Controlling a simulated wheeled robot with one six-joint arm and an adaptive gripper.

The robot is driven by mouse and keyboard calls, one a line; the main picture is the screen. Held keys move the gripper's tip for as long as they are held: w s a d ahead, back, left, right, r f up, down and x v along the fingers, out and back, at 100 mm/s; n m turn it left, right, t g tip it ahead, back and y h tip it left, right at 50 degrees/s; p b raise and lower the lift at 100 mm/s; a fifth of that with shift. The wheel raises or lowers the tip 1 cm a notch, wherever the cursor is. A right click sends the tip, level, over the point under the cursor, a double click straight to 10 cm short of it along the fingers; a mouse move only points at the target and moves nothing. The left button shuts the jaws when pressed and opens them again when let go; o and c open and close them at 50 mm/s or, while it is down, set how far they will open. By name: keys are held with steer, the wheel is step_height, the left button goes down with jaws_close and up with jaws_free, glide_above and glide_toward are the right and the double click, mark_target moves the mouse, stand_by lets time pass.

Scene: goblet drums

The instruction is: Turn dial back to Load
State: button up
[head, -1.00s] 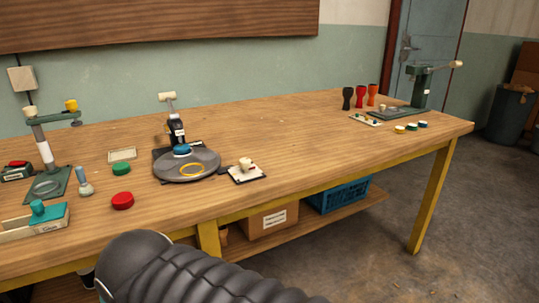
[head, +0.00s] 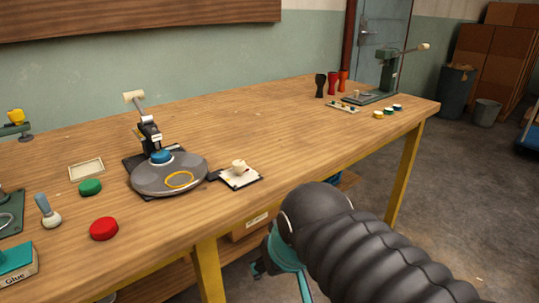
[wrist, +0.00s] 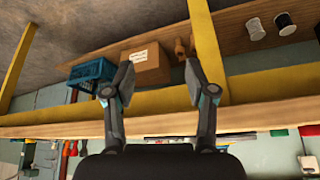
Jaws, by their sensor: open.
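A cream dial knob (head: 239,166) sits on a small white plate with dark edges (head: 247,181), near the bench's front edge, just right of a grey round turntable. Any lettering on the plate is too small to read. My gripper (head: 258,270) shows only partly in the head view, below the bench's front edge and apart from the dial. In the wrist view my gripper (wrist: 160,80) is open, with nothing between its fingers. The dial cannot be made out in the wrist view.
The grey turntable (head: 180,174) with a blue knob stands left of the dial. A red disc (head: 104,229) and a green disc (head: 90,187) lie farther left. The bench's yellow front rail (wrist: 265,84) is close to my gripper. The bench's middle right is clear.

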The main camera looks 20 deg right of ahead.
steer(key=w+r+m+g+b, duration=0.2)
steer(key=w+r+m, duration=0.4)
steer(key=w+r, duration=0.75)
steer(key=m+g+b, duration=0.2)
steer(key=m+g, duration=0.1)
steer(key=m, duration=0.3)
glide_toward(238, 163)
steer(key=f+b, duration=0.1)
steer(key=f, duration=0.2)
steer(key=f+b, duration=0.2)
steer(key=f, duration=0.1)
steer(key=f+b, duration=0.2)
steer(key=f, duration=0.1)
steer(key=shift+w, duration=0.25)
jaws_close()
